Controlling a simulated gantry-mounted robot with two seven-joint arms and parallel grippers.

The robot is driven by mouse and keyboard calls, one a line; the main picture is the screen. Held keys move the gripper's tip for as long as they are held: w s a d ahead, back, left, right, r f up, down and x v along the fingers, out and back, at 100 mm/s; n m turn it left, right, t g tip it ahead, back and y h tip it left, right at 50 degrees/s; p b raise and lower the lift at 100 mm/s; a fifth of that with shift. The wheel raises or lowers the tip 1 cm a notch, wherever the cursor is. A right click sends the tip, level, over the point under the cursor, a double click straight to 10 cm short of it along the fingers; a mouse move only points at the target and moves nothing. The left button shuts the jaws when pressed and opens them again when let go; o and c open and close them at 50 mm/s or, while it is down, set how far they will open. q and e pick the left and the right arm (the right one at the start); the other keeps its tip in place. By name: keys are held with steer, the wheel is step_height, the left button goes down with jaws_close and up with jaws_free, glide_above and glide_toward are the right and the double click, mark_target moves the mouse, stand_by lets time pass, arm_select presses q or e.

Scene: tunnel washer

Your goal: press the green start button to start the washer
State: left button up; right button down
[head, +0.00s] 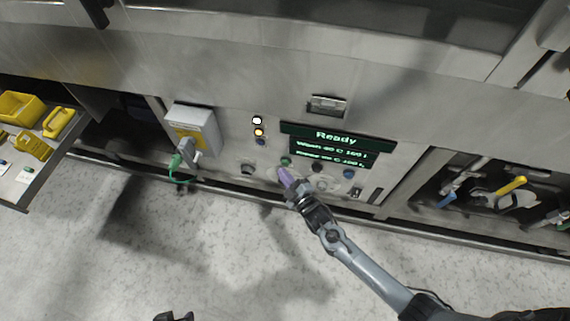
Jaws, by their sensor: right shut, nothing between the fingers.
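The washer's control panel (225,172) is on the front of the steel machine in the head view. The green start button (286,161) is on it, just below the left end of the display. The display (335,138) reads "Ready" with smaller lines below. My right gripper (283,173) is shut and empty, its purplish fingertips just below the green button in the picture. I cannot tell whether they touch it. A small dark part at the bottom edge may be my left gripper (173,316); its fingers do not show clearly.
A dark button (317,168) and a blue button (348,173) are right of the green one. A grey box (194,126) with a green cable is at the left. Valves and a yellow handle (511,187) fill an opening at the right. A shelf with yellow items stands far left.

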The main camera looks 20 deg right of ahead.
steer(key=shift+w+d, duration=0.2)
steer(key=shift+w, duration=0.1)
steer(key=shift+w+d, duration=0.1)
steer(key=shift+w, duration=0.05)
stand_by(0.6)
steer(key=shift+w+d, duration=0.3)
stand_by(0.5)
steer(key=shift+s+a, duration=0.1)
stand_by(0.4)
steer(key=shift+s+a+p, duration=0.45)
steer(key=shift+s+p, duration=0.1)
steer(key=shift+s, duration=0.1)
